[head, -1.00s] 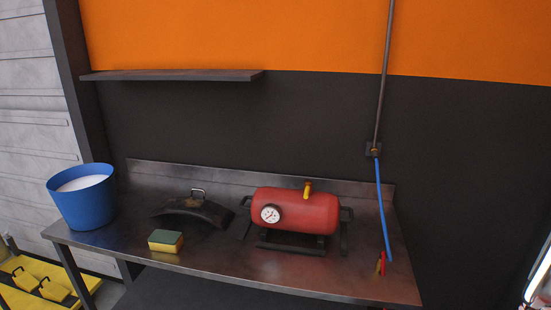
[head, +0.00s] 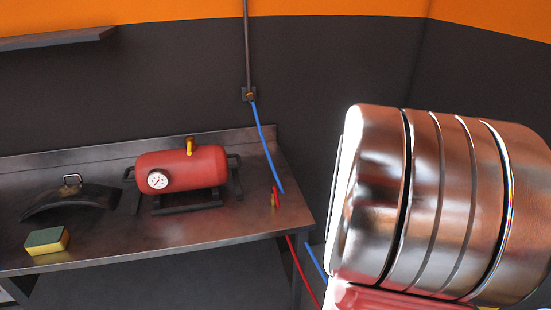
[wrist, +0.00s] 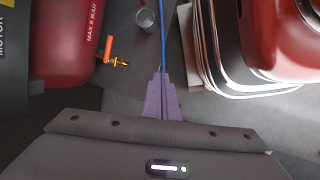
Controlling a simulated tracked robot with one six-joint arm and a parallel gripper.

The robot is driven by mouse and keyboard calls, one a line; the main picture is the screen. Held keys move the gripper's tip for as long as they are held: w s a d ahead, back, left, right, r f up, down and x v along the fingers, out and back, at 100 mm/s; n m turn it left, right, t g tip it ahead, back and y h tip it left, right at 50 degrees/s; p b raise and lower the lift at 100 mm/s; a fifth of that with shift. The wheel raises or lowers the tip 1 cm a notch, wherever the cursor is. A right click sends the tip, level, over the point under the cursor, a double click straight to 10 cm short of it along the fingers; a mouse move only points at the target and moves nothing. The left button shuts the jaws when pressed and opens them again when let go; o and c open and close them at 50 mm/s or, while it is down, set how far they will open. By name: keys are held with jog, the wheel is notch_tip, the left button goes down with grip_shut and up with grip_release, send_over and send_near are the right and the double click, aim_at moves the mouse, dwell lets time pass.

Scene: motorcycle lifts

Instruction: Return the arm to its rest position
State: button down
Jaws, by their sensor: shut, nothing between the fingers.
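My gripper (wrist: 161,97) shows only in the wrist view, at the lower middle. Its purple fingers are together with nothing between them, in front of its dark grey body. The fingers point up the picture, in line with a thin blue hose (wrist: 163,38). A red tank (wrist: 68,40) marked "MAX 8 BAR" lies to their left, with a brass valve (wrist: 119,62) beside an orange handle. The fingers look apart from the tank. No gripper shows in the head view, and the arm's overall pose cannot be told.
A metal bench (head: 105,168) holds a red tank with a gauge (head: 182,167), a sponge (head: 47,241) and a dark curved piece (head: 70,200). A large ribbed shiny metal body (head: 440,205) fills the head view's right. Red and chrome bodies (wrist: 285,40) stand right in the wrist view.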

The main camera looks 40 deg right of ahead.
jog(key=w+a+r+t, duration=0.4)
jog(key=w+a+r, duration=0.6)
jog(key=w+a, duration=0.25)
jog(key=w+a+r+n+t, duration=0.2)
jog(key=a+r, duration=0.3)
jog(key=a, duration=0.3)
jog(key=w+a+r+n+t+y, duration=0.1)
jog(key=w+a+r+n+t, duration=0.1)
jog(key=a+r, duration=0.3)
jog(key=a+t, duration=0.1)
jog(key=a, duration=0.2)
jog(key=shift+a+r+y, duration=0.25)
jog(key=shift+r+y, duration=0.05)
jog(key=shift+r, duration=0.05)
jog(key=shift+w, duration=0.1)
jog(key=c, duration=1.7)
grip_release()
jog(key=shift+c, duration=0.3)
